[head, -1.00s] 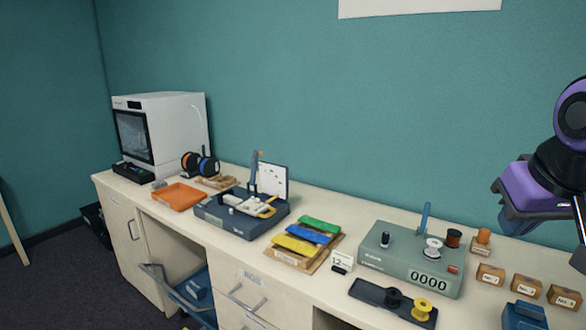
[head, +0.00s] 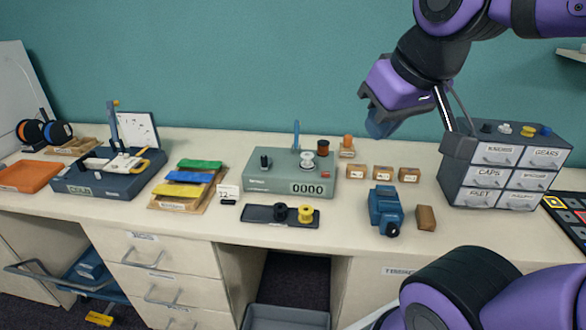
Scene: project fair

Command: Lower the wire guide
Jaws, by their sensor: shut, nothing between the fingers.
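A grey-green winding machine (head: 262,182) with a counter reading 0000 stands on the bench. A slim blue upright piece (head: 296,135), which looks like the wire guide, stands raised at its back edge. A white spool (head: 307,161) sits on top of the machine, with a copper-brown spool (head: 323,148) just behind it. My gripper (head: 378,128) is shut and empty. It hangs above the back of the bench, right of the machine and apart from the blue guide.
Small labelled boxes (head: 383,173) stand right of the machine, below my gripper. A black tray (head: 262,218) with black and yellow spools lies in front. A blue device (head: 386,208) and a grey drawer cabinet (head: 493,184) stand farther right. Colored packets (head: 190,178) lie left.

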